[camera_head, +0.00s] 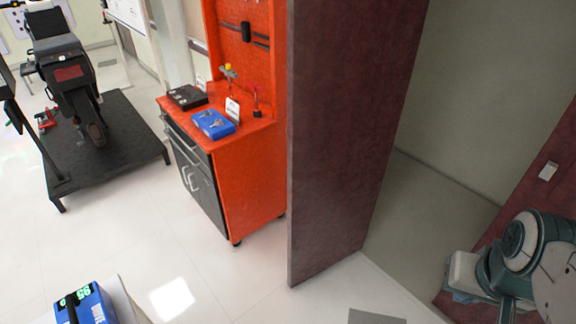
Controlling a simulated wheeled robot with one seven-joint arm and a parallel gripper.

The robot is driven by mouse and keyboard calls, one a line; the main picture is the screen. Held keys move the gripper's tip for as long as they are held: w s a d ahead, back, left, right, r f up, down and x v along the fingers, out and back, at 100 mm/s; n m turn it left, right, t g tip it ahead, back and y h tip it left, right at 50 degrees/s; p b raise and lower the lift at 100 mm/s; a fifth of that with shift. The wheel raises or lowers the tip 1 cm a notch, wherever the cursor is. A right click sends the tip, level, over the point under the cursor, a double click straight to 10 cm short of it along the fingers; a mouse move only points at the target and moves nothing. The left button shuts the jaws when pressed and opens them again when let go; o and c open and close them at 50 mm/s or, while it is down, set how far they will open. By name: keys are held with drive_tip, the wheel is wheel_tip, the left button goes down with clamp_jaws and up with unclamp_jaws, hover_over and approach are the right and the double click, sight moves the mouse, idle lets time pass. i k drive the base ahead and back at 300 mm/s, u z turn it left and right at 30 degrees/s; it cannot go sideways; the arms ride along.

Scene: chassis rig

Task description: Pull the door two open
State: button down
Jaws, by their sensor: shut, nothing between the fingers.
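Two dark red door panels show. One panel (345,140) stands upright in the middle, with its free edge toward me and an opening on its right. The other dark red panel (540,205) is at the right edge and carries a small pale plate (548,171). I cannot tell which one is door two. My gripper (464,278) is at the lower right, in front of the right panel's lower part; it is shut and empty. My arm partly hides it and that panel. Whether the gripper touches the panel is unclear.
An orange tool cabinet (250,180) with a blue case (213,124) on top stands left of the middle panel. A motorcycle (68,75) is on a dark platform (115,150) at the far left. A blue box (85,303) is at the lower left. The white floor between is clear.

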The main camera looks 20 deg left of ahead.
sight(350, 63)
drive_tip(key=u, duration=0.8)
drive_tip(key=i, duration=0.95)
drive_tip(key=u, duration=1.05)
drive_tip(key=i, duration=0.65)
drive_tip(key=u, duration=0.1)
